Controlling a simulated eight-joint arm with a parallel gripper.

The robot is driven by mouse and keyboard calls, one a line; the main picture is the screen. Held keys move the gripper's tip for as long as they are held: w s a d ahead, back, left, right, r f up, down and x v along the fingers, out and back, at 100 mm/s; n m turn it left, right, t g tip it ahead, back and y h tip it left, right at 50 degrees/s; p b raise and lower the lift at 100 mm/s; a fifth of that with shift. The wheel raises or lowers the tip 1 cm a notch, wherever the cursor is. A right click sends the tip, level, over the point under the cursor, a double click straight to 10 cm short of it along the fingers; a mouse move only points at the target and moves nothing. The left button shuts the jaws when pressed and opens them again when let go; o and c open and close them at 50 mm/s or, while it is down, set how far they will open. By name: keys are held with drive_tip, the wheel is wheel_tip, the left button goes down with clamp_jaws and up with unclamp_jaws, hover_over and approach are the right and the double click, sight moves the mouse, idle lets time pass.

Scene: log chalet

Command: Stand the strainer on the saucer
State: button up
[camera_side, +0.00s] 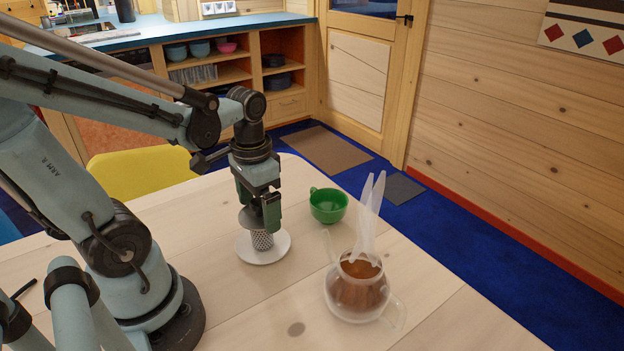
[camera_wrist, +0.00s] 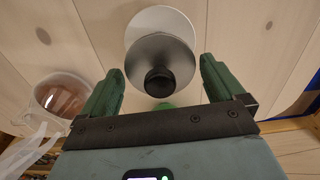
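The strainer (camera_side: 262,240) has a perforated metal body, a wide grey rim (camera_wrist: 160,52) and a black knob (camera_wrist: 158,80). It stands upright on the white saucer (camera_side: 278,248) in the side view, with its body about in the middle. The saucer's edge (camera_wrist: 160,14) shows behind the rim in the wrist view. My gripper (camera_side: 258,212) is above the saucer, its green fingers at the strainer's top. In the wrist view my gripper (camera_wrist: 160,84) is open, with clear gaps between each finger and the knob.
A glass teapot (camera_side: 352,298) with brown liquid and tall translucent strips stands to the right. A green cup (camera_side: 328,205) stands behind it. The front of the pale wooden table (camera_side: 250,325) is clear. A yellow chair (camera_side: 140,170) is at the far edge.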

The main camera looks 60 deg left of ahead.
drive_tip(key=shift+r, duration=0.1)
wheel_tip(320, 180, up, 12)
drive_tip(key=w+d+f+t, duration=0.2)
drive_tip(key=d+f+t, duration=0.1)
drive_tip(key=w+d+f+t, duration=0.3)
drive_tip(key=t, duration=0.1)
drive_tip(key=shift+w+d+f, duration=0.15)
drive_tip(key=shift+w+d, duration=0.1)
drive_tip(key=shift+w, duration=0.05)
idle(0.5)
